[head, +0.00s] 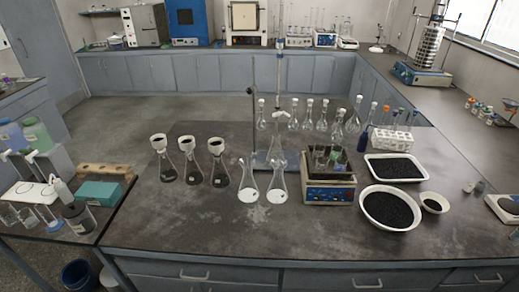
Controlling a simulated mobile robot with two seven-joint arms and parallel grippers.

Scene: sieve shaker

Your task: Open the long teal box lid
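A teal box (98,193) sits on the dark side bench at the left of the head view. Its flat top shows and looks closed; I cannot make out a separate lid edge at this size. Neither of my grippers is in view.
A tan wooden rack (104,169) lies just behind the teal box. A dark jar (77,215), a white wash bottle (62,190) and a white tray (33,194) crowd its left. Several flasks and black-filled trays (391,208) stand on the central bench.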

